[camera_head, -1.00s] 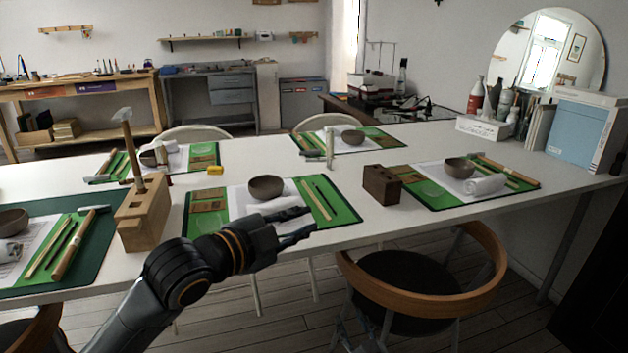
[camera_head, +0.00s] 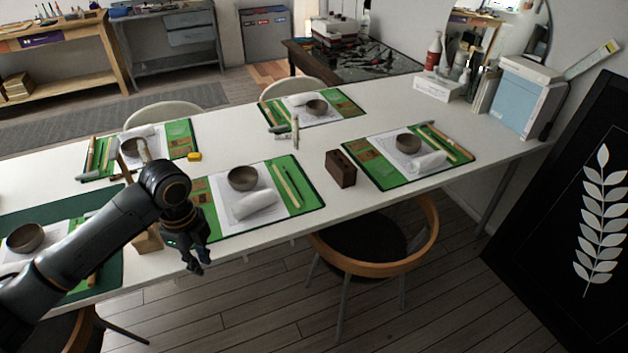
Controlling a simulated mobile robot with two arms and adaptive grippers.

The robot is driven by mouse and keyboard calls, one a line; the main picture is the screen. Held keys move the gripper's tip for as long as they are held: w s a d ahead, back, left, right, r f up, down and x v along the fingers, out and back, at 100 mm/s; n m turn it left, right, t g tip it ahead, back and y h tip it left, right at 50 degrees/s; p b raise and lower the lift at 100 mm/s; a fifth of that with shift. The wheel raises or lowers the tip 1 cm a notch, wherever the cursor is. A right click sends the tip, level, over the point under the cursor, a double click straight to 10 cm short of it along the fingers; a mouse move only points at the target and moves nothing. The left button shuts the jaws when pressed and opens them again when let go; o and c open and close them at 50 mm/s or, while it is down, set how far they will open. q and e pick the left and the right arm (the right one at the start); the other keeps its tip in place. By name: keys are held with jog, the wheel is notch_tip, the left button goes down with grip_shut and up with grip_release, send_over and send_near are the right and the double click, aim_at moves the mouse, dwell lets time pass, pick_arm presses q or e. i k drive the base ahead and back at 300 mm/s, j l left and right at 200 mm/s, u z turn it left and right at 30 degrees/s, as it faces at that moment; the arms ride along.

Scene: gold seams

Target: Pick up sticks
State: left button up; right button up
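On the middle green mat (camera_head: 308,196), a pale stick (camera_head: 287,186) and a thin dark stick (camera_head: 291,180) lie side by side, right of a grey bowl (camera_head: 242,178) and a white roll (camera_head: 254,205). More sticks (camera_head: 446,142) lie on the right mat (camera_head: 384,183). Others (camera_head: 98,156) lie on the far left mat. My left gripper (camera_head: 198,264) hangs at the table's front edge, left of the middle mat. Its fingers look apart, with nothing seen between them. My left arm hides part of the near left mat. My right gripper is out of view.
A brown block (camera_head: 340,169) stands between the middle and right mats. A wooden block (camera_head: 148,238) is partly behind my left gripper. A chair (camera_head: 372,252) stands at the front edge. A black panel (camera_head: 575,200) leans at the right.

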aim_at(292, 195)
jog(key=i+j+z, duration=0.15)
jog(key=z, duration=0.3)
jog(key=i+j+z, duration=0.15)
jog(key=j+z, duration=0.15)
jog(key=z, duration=0.15)
jog(key=j+z, duration=0.4)
jog(key=i+j+z, duration=0.1)
jog(key=j, duration=0.4)
jog(key=i+j+z, duration=0.1)
jog(key=j, duration=0.45)
jog(key=j+z, duration=0.1)
jog(key=j, duration=0.45)
